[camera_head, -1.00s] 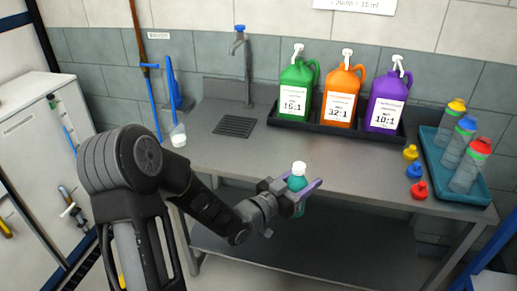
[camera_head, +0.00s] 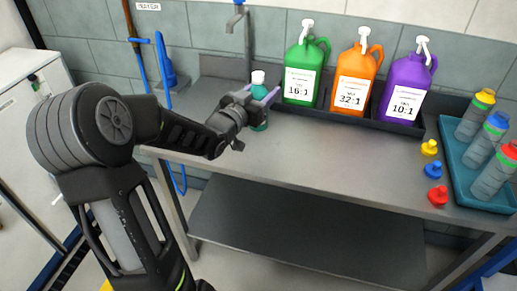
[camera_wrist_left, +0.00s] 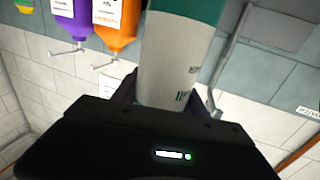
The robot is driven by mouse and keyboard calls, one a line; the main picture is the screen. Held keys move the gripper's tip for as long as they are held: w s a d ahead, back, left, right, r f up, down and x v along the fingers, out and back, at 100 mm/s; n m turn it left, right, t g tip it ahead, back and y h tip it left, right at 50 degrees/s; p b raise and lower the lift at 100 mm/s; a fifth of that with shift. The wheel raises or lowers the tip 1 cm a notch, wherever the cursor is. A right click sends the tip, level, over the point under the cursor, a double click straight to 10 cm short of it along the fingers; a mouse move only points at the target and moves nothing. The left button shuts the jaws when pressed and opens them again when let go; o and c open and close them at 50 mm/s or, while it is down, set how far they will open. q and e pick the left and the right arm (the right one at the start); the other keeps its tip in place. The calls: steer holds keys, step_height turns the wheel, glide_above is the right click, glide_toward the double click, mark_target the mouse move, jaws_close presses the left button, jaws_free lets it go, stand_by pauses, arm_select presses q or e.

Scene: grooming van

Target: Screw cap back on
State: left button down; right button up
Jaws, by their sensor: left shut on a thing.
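My left gripper (camera_head: 260,101) is shut on a small teal bottle (camera_head: 259,91) with a white top (camera_head: 258,77). It holds the bottle roughly upright near the back of the steel table, left of the green jug. The bottle also fills the middle of the left wrist view (camera_wrist_left: 180,55), where a teal part and a pale part with print show. Whether the white top is fully seated cannot be told. Loose yellow (camera_head: 429,148), blue (camera_head: 433,170) and red (camera_head: 437,196) caps stand on the table's right part. My right gripper is not in view.
Green (camera_head: 303,73), orange (camera_head: 354,86) and purple (camera_head: 406,89) pump jugs stand in a black tray. A teal tray (camera_head: 461,186) at the right holds clear bottles with coloured tops. A tap (camera_head: 238,16) is behind. The steel tabletop (camera_head: 310,155) is clear in the middle.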

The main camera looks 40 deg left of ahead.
arm_select(q)
step_height(320, 180, down, 6)
steer(key=shift+p, duration=0.35)
steer(key=shift+w+f, duration=0.1)
steer(key=shift+w, duration=0.05)
step_height(320, 180, down, 4)
steer(key=shift+a, duration=0.1)
stand_by(0.3)
steer(key=shift+f, duration=0.1)
steer(key=shift+f, duration=0.15)
steer(key=c, duration=0.6)
jaws_free()
